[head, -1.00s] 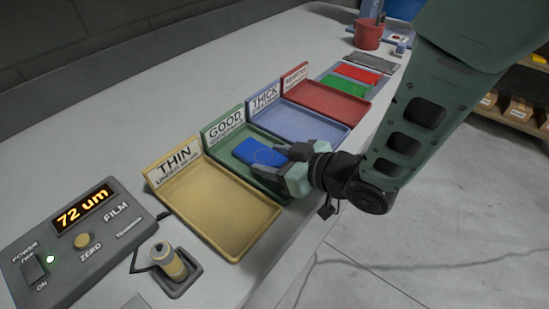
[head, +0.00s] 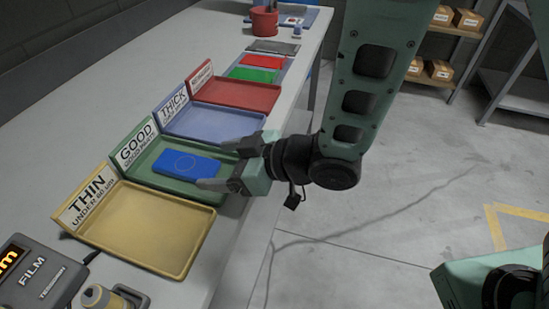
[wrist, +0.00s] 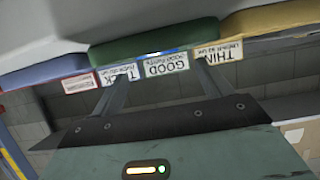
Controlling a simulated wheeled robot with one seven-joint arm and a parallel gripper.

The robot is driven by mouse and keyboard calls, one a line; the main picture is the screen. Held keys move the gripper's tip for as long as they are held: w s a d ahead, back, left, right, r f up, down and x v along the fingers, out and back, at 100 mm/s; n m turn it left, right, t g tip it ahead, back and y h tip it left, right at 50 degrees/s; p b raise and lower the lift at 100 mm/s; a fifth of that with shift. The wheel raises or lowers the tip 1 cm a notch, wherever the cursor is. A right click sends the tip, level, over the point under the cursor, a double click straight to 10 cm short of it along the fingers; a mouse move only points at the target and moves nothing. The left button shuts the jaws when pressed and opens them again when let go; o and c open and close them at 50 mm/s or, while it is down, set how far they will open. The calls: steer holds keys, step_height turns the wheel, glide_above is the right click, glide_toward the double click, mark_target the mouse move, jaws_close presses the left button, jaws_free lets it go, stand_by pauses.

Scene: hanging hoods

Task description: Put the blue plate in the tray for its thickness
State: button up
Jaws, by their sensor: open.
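The blue plate (head: 180,163) lies in the green tray (head: 158,183) labelled GOOD. Its right end is between the fingers of my gripper (head: 213,165), which is open; I cannot tell whether either finger touches it. In the wrist view my gripper (wrist: 162,72) has its fingers apart, and only a thin blue strip of the plate (wrist: 163,53) shows at the green tray (wrist: 140,45). The yellow THIN tray (head: 145,225) and blue-grey THICK tray (head: 215,122) stand on either side, both empty. The film gauge (head: 45,270) is partly cut off, its reading mostly out of view.
A red tray (head: 235,92) stands beyond the THICK tray. Farther back are green (head: 253,74) and red (head: 263,61) plates, a dark grey plate (head: 272,46) and a red cup (head: 265,20). The gauge's probe (head: 100,297) is at the bottom edge. Open floor lies right of the bench.

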steer(key=p+v, duration=0.1)
steer(key=v, duration=0.1)
steer(key=shift+s+d+r, duration=0.15)
steer(key=shift+d+r, duration=0.1)
steer(key=shift+r, duration=0.1)
steer(key=shift+p, duration=0.6)
steer(key=p+v, duration=0.2)
steer(key=p, duration=0.5)
steer(key=shift+d+r, duration=0.2)
steer(key=shift+d, duration=0.1)
steer(key=shift+p+v, duration=2.75)
steer(key=shift+p, duration=1.25)
steer(key=shift+d+f, duration=0.1)
steer(key=shift+f, duration=0.1)
